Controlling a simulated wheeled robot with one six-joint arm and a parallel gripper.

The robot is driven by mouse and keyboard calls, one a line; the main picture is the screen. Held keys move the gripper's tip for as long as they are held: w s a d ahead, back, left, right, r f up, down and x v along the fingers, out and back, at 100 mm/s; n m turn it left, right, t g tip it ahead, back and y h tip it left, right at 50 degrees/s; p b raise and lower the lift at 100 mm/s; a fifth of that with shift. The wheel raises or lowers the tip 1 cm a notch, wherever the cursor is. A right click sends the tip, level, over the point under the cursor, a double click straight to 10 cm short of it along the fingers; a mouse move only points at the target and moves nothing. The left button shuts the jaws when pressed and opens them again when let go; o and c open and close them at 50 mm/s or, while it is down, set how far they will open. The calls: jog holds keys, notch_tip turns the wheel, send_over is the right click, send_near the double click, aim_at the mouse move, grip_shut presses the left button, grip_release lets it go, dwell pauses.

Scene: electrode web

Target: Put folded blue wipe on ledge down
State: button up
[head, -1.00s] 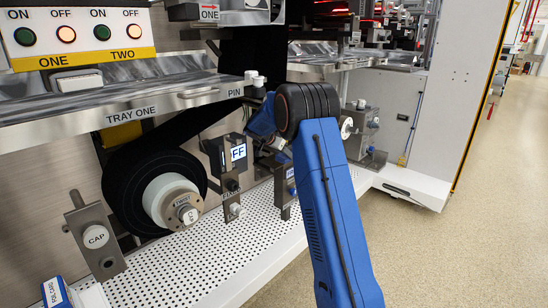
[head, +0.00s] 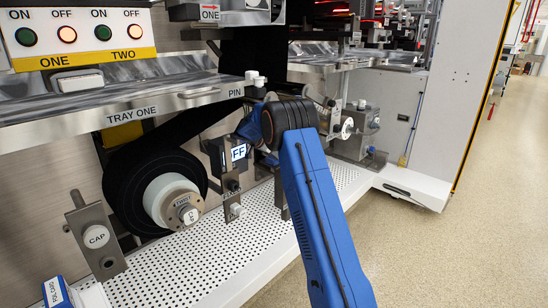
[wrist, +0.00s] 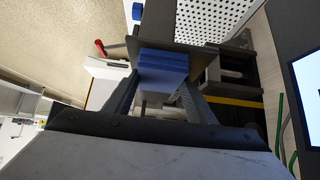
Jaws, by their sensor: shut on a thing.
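The folded blue wipe (wrist: 162,68) shows in the wrist view as a stack of blue layers between the fingers of my gripper (wrist: 160,84). My gripper is shut on it. A grey plate edge (wrist: 180,46) lies just beyond the wipe; I cannot tell whether they touch. In the head view my blue arm hides the gripper and the wipe. A white perforated ledge (head: 165,275) runs along the machine's foot in the head view. Part of a perforated surface (wrist: 210,18) also shows at the top of the wrist view. I cannot tell which surface is the task's ledge.
A black web roll (head: 130,195) stands over the perforated ledge. The FF bracket (head: 238,153) hangs close left of my arm. TRAY ONE (head: 130,115) juts out above. A CAP bracket (head: 96,237) stands at left. The floor (head: 450,240) at right is clear.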

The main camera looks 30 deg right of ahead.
jog(key=shift+f, duration=0.1)
jog(key=o, duration=1)
jog(key=v, duration=0.7)
jog(key=shift+r, duration=0.3)
jog(key=shift+a, duration=0.2)
jog(key=shift+s, duration=0.15)
